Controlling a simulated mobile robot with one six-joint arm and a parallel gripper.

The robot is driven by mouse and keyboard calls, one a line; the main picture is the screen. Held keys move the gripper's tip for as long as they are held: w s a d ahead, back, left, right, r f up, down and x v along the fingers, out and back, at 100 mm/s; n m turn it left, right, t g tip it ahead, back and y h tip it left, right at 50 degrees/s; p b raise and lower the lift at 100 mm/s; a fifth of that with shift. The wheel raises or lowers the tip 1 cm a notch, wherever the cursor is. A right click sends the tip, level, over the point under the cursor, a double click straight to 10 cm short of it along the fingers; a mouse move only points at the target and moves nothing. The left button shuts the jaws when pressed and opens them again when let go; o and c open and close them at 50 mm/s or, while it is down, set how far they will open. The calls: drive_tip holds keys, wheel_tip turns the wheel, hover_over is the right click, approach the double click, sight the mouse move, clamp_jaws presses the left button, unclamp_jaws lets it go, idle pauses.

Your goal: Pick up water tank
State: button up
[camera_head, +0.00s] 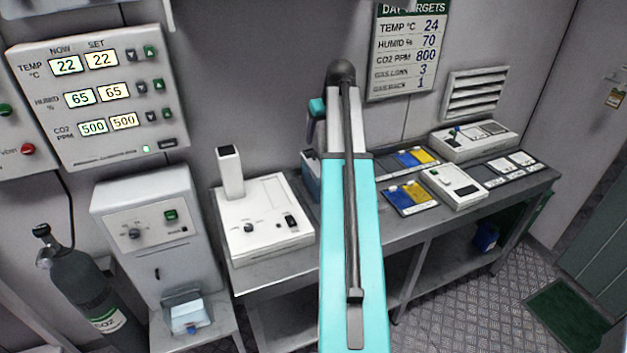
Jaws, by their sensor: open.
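A small pale, bluish container (188,316), which looks like the water tank, sits low at the left. It is at the foot of a white cabinet unit (150,225) with a dial and a green button. A grey-blue raised piece is at its back; I cannot tell whether it is a lid or part of the unit. My turquoise arm rises through the middle of the view, well to the right of the container. My gripper's fingers do not show. Nothing of mine touches the container.
A dark gas cylinder (80,290) stands left of the cabinet unit. A white instrument (264,222) is on the bench to its right. The bench (455,218) also bears blue and yellow packets (408,198) and a scale-like device (455,187).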

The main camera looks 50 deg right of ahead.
sight(317, 163)
drive_tip(key=shift+w+f+b, duration=0.1)
drive_tip(key=shift+f+b, duration=1)
drive_tip(key=shift+f, duration=0.45)
drive_tip(key=shift+a, duration=0.1)
drive_tip(key=shift+p+x, duration=1.1)
drive_tip(key=shift+x, duration=3.2)
drive_tip(key=shift+p+x, duration=1)
drive_tip(key=shift+x, duration=1.55)
drive_tip(key=shift+w, duration=0.1)
